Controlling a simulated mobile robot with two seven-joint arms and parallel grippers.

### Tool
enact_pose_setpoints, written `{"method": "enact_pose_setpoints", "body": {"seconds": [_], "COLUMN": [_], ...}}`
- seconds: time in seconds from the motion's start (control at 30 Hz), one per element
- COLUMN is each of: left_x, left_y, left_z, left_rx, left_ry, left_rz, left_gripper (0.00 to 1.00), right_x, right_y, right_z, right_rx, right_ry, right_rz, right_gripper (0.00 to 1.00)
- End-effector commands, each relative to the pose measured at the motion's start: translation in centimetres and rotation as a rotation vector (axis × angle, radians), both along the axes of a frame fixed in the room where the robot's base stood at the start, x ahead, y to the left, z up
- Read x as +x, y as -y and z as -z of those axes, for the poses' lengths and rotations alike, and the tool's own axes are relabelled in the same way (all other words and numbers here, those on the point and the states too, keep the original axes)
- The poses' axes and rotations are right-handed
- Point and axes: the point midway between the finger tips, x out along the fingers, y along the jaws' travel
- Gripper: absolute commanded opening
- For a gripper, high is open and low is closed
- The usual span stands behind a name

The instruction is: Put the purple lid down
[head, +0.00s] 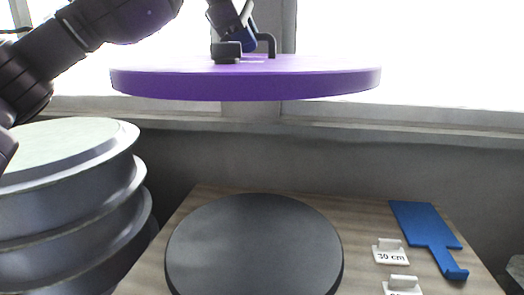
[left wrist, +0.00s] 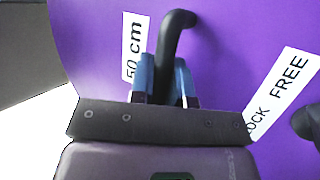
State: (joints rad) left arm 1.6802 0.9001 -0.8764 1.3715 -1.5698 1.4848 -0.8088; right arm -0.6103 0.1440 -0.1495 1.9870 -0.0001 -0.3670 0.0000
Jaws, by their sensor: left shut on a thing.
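The purple lid (head: 245,84) is a wide flat disc, held level in the air in the upper part of the head view. My left gripper (head: 247,42) is above it, shut on its dark handle. In the left wrist view the blue fingertips of the left gripper (left wrist: 166,84) close around the black handle (left wrist: 174,36). The purple lid (left wrist: 220,40) fills most of that view, with white labels reading "50 cm" and "OCK FREE", partly cut off. My right gripper is not in view.
Large grey stacked round moulds (head: 70,225) stand at the left. A window ledge (head: 430,125) runs behind.

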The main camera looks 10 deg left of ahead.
Motion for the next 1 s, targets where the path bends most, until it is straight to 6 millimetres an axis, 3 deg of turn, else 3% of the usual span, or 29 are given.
{"method": "enact_pose_setpoints", "body": {"seconds": [0.1, 0.5, 0.7, 1.0], "left_x": [0.2, -0.9, -1.9, -2.4], "left_y": [0.3, 0.5, 0.1, -0.1], "left_z": [4.6, 18.5, 22.8, 25.7], "left_rx": [-0.003, -0.007, -0.008, -0.006], "left_ry": [-0.004, -0.004, 0.0, 0.0], "left_rz": [0.009, 0.011, -0.007, -0.017], "left_gripper": [0.0, 0.0, 0.0, 0.0], "right_x": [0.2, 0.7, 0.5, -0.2], "right_y": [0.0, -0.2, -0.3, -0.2], "right_z": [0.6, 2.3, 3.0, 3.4], "right_rx": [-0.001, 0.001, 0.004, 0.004], "right_ry": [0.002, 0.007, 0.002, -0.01], "right_rz": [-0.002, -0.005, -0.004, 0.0], "right_gripper": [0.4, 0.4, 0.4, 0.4]}}
